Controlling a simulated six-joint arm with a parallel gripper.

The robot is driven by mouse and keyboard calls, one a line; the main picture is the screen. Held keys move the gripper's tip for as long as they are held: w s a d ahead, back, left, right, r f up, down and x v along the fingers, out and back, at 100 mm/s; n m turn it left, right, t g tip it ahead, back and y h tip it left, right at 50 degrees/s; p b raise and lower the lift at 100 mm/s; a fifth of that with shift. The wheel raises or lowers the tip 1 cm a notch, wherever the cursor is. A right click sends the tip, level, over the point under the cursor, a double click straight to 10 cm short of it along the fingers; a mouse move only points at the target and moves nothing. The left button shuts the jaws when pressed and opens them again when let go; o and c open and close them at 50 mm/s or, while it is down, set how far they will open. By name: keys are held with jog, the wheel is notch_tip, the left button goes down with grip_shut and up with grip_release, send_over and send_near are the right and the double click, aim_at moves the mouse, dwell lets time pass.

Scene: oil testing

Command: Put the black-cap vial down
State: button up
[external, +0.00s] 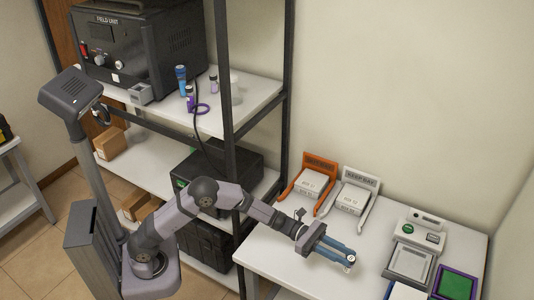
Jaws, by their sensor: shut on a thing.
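My gripper (347,262) is over the white table (268,246), at its front left part. Its blue fingers are shut on a small pale thing with a dark spot at the fingertips, which I take to be the black-cap vial (351,258). The vial is very small here and mostly hidden by the fingers. I cannot tell whether it touches the table top or hangs above it.
An orange holder (320,160) and a grey holder (360,177) with white boxes stand behind the gripper. A scale-like device (411,262) and a green-topped purple tray (456,284) are to the right.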

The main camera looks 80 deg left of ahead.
notch_tip(320, 180, up, 17)
jog(key=p, duration=1.4)
jog(key=shift+f, duration=0.15)
jog(key=s+a+f+n+t+y+b, duration=0.3)
jog(key=a+f+b, duration=0.8)
jog(key=b, duration=0.8)
jog(key=shift+y, duration=0.4)
jog(key=shift+s+a+f+b, duration=0.25)
jog(key=shift+s+a+f, duration=0.25)
jog(key=shift+f, duration=1.7)
jog(key=shift+s+a+f+b, duration=0.3)
jog(key=shift+s+f, duration=0.25)
jog(key=shift+f, duration=1.6)
jog(key=shift+s+a+f+b, duration=0.2)
jog(key=shift+s+a+f, duration=0.3)
jog(key=shift+f, duration=1.7)
